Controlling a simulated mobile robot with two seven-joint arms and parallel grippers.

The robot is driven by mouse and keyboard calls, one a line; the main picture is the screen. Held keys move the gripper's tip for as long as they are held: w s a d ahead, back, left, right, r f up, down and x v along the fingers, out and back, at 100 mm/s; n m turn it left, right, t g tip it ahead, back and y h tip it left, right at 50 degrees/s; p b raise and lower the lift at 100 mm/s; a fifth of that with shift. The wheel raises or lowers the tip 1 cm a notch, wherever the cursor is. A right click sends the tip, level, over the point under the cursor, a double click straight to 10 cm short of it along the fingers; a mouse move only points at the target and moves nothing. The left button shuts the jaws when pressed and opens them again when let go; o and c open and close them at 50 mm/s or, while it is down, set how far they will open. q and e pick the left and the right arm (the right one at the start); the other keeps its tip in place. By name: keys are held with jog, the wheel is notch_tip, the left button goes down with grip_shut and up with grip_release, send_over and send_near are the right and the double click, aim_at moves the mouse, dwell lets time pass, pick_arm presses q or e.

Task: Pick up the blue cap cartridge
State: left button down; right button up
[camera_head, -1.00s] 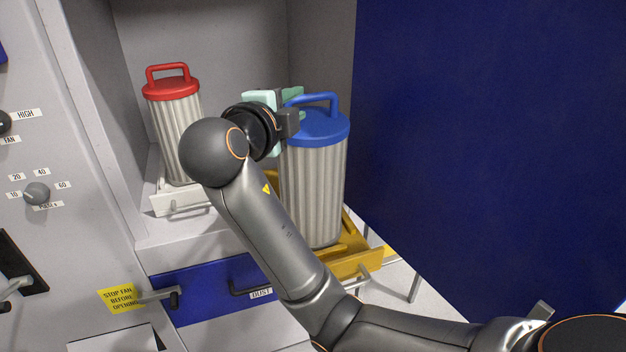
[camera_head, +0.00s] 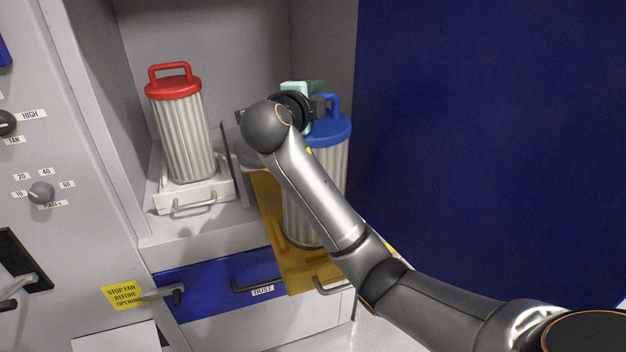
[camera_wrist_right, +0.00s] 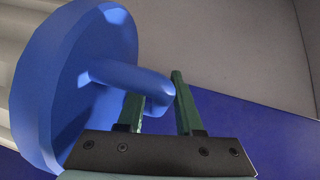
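The blue cap cartridge (camera_head: 333,162) is a pale pleated cylinder with a blue lid and loop handle. It stands upright or nearly so at the yellow tray (camera_head: 315,275), partly hidden by my right arm. My right gripper (camera_head: 312,92) is at the handle. In the right wrist view, its green fingers (camera_wrist_right: 158,103) are close together on either side of the blue handle (camera_wrist_right: 125,78), appearing shut on it. The handle hides one fingertip. The blue lid (camera_wrist_right: 75,75) is beside them. My left gripper is not in view.
A red cap cartridge (camera_head: 185,130) stands on a white tray (camera_head: 195,195) to the left inside the cabinet. A blue dust drawer (camera_head: 205,290) is below. A large blue panel (camera_head: 490,150) closes off the right side. Knobs and labels are at the left.

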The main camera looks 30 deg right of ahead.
jog(key=shift+c, duration=0.2)
grip_shut()
dwell(1.1)
jog(key=shift+r, duration=0.2)
